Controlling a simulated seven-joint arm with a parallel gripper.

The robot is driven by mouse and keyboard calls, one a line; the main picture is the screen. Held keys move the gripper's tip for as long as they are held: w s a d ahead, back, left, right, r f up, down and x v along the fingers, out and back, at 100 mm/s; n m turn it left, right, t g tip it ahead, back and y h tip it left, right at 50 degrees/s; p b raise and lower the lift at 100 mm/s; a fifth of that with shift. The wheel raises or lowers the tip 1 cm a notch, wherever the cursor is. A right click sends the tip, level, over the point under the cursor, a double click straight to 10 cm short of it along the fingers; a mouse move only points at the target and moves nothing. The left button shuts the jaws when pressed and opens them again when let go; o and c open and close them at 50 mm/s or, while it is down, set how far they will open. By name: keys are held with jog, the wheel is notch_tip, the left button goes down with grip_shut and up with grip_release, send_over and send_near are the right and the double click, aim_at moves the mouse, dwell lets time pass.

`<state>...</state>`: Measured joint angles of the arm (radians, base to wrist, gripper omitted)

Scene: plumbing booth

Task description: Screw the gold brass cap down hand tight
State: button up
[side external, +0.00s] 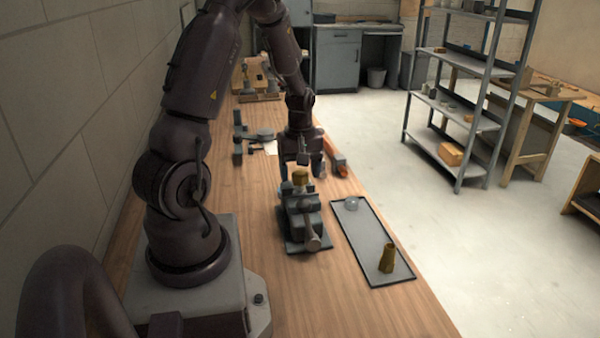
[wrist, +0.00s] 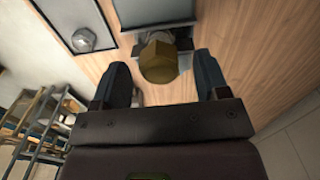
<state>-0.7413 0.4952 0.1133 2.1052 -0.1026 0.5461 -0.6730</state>
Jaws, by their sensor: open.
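The gold brass cap (side external: 300,175) sits on top of the fitting held in the grey vise (side external: 303,218) on the wooden bench. In the wrist view the hexagonal cap (wrist: 160,62) shows between the fingers, nearer their tips. My gripper (side external: 302,160) is above the cap in the side view. Its two fingers are apart, one on each side of the cap in the wrist view (wrist: 162,75), with visible gaps. They do not appear to touch it. The cap hides most of the fitting under it.
A dark-rimmed tray (side external: 366,240) lies right of the vise, with a brass piece (side external: 388,258) and a pale metal piece (side external: 351,203) on it. An orange-handled tool (side external: 338,163) lies behind. Bench space in front of the vise is clear.

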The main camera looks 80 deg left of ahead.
jog(key=shift+f, duration=0.4)
jog(key=shift+c, duration=0.5)
jog(key=c, duration=0.9)
jog(key=m, duration=0.9)
jog(key=shift+f, duration=0.1)
jog(key=m, duration=0.5)
jog(key=shift+f, duration=0.1)
jog(key=m, duration=0.4)
jog(key=o, duration=1.6)
